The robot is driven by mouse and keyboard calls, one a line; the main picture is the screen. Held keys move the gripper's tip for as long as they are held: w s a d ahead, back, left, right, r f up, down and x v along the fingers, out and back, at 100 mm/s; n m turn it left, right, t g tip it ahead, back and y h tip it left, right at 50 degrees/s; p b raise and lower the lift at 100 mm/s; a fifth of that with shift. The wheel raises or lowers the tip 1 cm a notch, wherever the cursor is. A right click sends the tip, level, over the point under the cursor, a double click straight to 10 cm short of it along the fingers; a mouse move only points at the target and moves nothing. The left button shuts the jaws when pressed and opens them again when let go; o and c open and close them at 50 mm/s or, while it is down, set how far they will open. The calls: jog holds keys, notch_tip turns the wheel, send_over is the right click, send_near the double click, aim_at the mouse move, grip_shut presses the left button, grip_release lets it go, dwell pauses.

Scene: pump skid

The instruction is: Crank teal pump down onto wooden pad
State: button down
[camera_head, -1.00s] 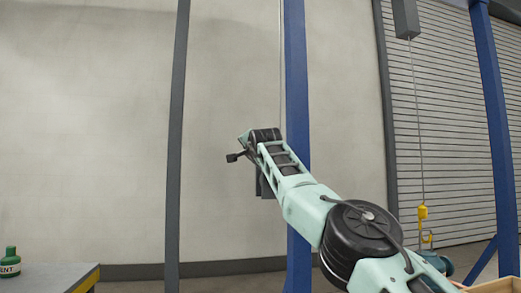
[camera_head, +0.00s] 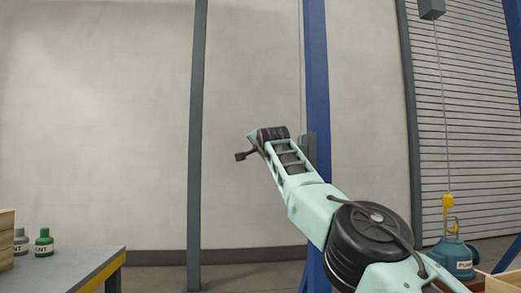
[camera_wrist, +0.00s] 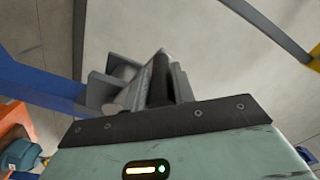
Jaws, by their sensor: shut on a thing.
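The teal pump (camera_head: 455,260) hangs at or stands by the lower right of the head view, below a yellow hook (camera_head: 448,205) on a cable. I cannot tell whether it touches anything below. It seems to show at the lower left of the wrist view (camera_wrist: 22,155). My gripper (camera_wrist: 160,82) is shut on a dark, round bar, apparently the crank handle, beside a grey winch bracket (camera_wrist: 100,92) on the blue post (camera_head: 317,80). In the head view my arm hides the fingers. The wooden pad cannot be made out for certain.
A light wooden edge (camera_head: 508,281) shows at the lower right. A grey post (camera_head: 197,130) stands left of my arm.

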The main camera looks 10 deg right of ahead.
jog(key=shift+w+d, duration=0.1)
jog(key=shift+d, duration=0.45)
jog(key=c, duration=1.2)
grip_release()
jog(key=shift+d, duration=0.15)
jog(key=shift+o, duration=0.2)
jog(key=shift+a, duration=0.2)
jog(key=shift+a, duration=0.1)
jog(key=shift+s+f+b, duration=0.2)
jog(key=shift+s+b, duration=0.5)
jog(key=shift+b, duration=0.4)
jog(key=s+b, duration=1.1)
jog(key=s, duration=0.5)
jog(key=shift+r+b, duration=0.2)
jog(key=shift+b, duration=0.15)
